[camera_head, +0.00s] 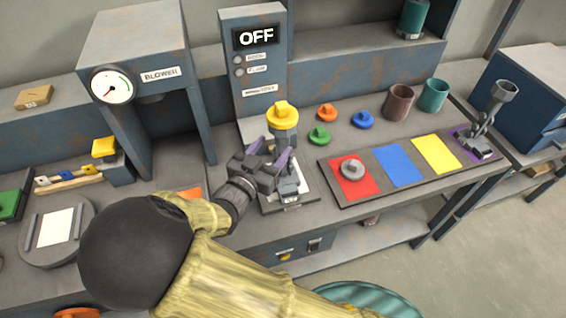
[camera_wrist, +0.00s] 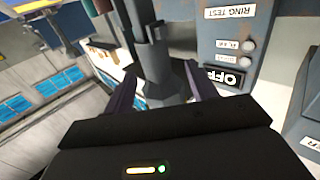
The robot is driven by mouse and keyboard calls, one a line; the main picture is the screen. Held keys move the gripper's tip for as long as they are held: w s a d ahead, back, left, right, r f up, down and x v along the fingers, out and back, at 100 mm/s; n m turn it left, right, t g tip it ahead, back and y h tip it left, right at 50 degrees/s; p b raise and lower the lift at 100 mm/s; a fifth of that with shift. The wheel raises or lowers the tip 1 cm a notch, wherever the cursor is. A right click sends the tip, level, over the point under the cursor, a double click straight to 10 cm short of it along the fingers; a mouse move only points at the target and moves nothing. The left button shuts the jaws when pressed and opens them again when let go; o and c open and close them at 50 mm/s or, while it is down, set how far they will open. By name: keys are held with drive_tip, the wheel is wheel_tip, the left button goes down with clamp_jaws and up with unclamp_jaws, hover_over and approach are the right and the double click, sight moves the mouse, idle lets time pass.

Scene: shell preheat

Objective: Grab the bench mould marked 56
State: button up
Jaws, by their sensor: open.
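My gripper (camera_head: 270,155) is open, with its purple fingers over a grey metal piece (camera_head: 289,186) that stands on a white-topped plate near the bench's front edge. In the wrist view a grey upright post on a wider base (camera_wrist: 158,65) stands between the spread fingers (camera_wrist: 162,90); I cannot tell whether they touch it. A similar grey piece with a tall stem and cup (camera_head: 480,140) stands on a purple square at the right. No mark 56 is readable on either piece, and my gripper partly hides the nearer one.
A yellow-capped post (camera_head: 283,118) stands just behind my gripper, before a grey panel reading OFF (camera_head: 256,70). Orange, blue and green knobbed pieces lie behind a dark board (camera_head: 330,184) with coloured squares. A grey knobbed disc (camera_head: 352,169) sits on the red square. The blower (camera_head: 140,75) stands left.

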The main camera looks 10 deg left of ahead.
sight(279, 144)
drive_tip(key=x, duration=0.4)
drive_tip(key=shift+w+d+f, duration=0.2)
drive_tip(key=shift+d, duration=0.15)
drive_tip(key=shift+r, duration=0.1)
clamp_jaws()
